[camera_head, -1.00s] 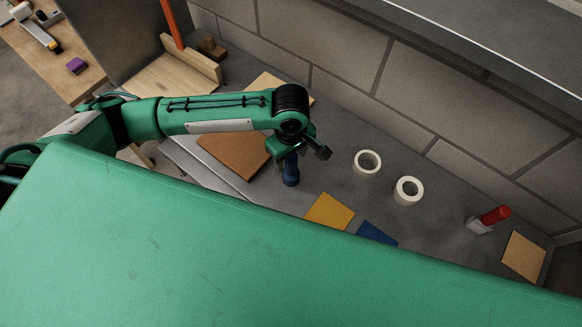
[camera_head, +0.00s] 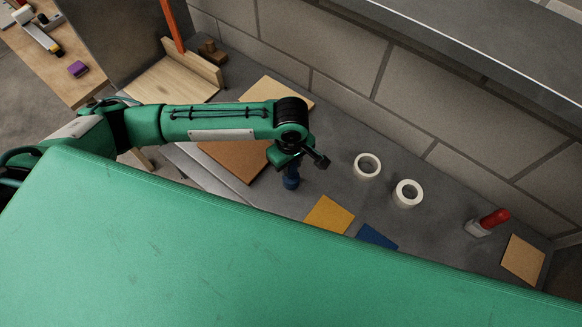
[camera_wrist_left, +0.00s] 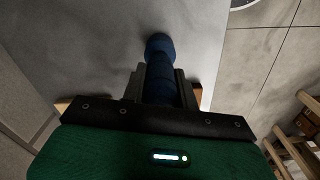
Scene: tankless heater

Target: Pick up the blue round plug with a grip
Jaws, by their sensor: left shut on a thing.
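The blue round plug (camera_head: 291,181) is a dark blue, roughly cylindrical piece below my left gripper (camera_head: 290,170) in the head view, over the grey worktop. In the left wrist view the plug (camera_wrist_left: 159,46) runs between the two fingers of the left gripper (camera_wrist_left: 160,84), with its rounded end beyond the fingertips. The left gripper is shut on it. I cannot tell for sure whether the plug touches the worktop. My right gripper is not in view.
A brown board (camera_head: 232,158) lies left of the plug. A yellow square (camera_head: 329,215) and a blue square (camera_head: 376,236) lie to the lower right. Two white tape rolls (camera_head: 367,166) and a red-topped item (camera_head: 493,218) stand farther right. A block wall (camera_head: 440,95) runs behind.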

